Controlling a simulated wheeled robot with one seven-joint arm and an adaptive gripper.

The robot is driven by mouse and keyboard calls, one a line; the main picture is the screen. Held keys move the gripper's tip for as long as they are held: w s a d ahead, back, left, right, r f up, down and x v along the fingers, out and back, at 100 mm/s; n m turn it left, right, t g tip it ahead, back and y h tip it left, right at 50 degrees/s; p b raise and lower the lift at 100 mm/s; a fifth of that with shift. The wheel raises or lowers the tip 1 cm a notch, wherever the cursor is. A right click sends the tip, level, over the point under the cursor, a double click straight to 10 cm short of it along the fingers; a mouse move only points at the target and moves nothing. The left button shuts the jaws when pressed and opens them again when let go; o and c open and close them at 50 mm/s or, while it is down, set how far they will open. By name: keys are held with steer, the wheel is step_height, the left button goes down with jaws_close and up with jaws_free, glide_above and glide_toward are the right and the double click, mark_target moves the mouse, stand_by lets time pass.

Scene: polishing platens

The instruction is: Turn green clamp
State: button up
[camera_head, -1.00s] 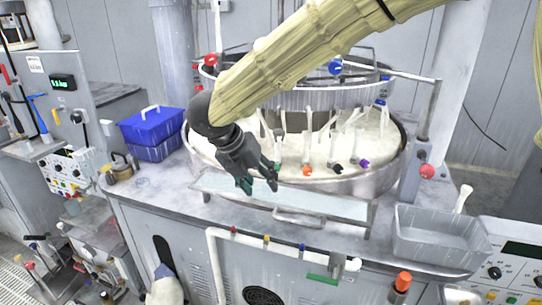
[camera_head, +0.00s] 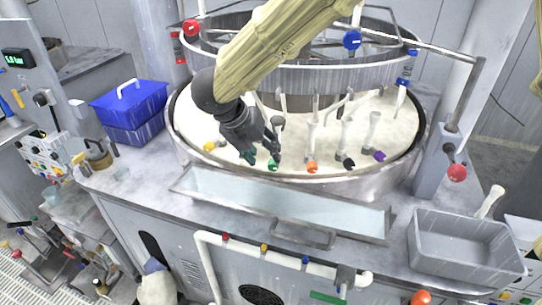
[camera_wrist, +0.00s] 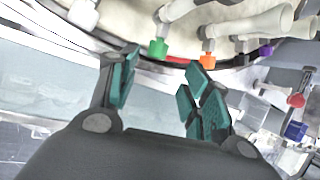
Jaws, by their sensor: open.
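The green clamp (camera_head: 273,165) is a green knob at the front rim of the round platen basin (camera_head: 352,187). It also shows in the wrist view (camera_wrist: 158,48), beyond and between my fingertips. My gripper (camera_head: 262,158) is open, with teal finger pads, right beside the green clamp in the head view. In the wrist view my gripper (camera_wrist: 158,85) has its fingers spread and nothing between the pads. I cannot tell whether a finger touches the clamp.
An orange knob (camera_head: 312,167) sits just right of the green one, then a black (camera_head: 348,162) and a purple knob (camera_head: 379,156). A yellow knob (camera_head: 210,146) is to the left. A long trough (camera_head: 280,200) runs in front, and a grey bin (camera_head: 465,245) stands right.

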mark_target(271, 161)
steer(key=shift+p+x, duration=0.4)
steer(key=shift+x, duration=0.7)
steer(key=w+f, duration=0.2)
steer(key=w+d+f, duration=0.1)
steer(key=w+f, duration=0.1)
steer(key=shift+w+f+p, duration=0.15)
steer(key=shift+f+p, duration=0.05)
steer(key=shift+p, duration=0.15)
steer(key=shift+s+d, duration=0.15)
steer(key=shift+s, duration=0.3)
steer(key=shift+s+d+r, duration=0.1)
steer(key=shift+s+r, duration=0.3)
steer(key=shift+s, duration=0.35)
steer(key=shift+w+f, duration=0.15)
steer(key=shift+w, duration=0.05)
steer(key=shift+w+f, duration=0.3)
steer(key=shift+w, duration=0.15)
steer(key=c, duration=0.3)
steer(key=shift+w+f, duration=0.15)
steer(key=shift+w, duration=0.05)
steer(key=c, duration=0.4)
steer(key=shift+s, duration=0.1)
steer(key=c, duration=0.3)
steer(key=shift+s+r, duration=0.1)
steer(key=shift+r, duration=0.1)
steer(key=shift+c, duration=0.2)
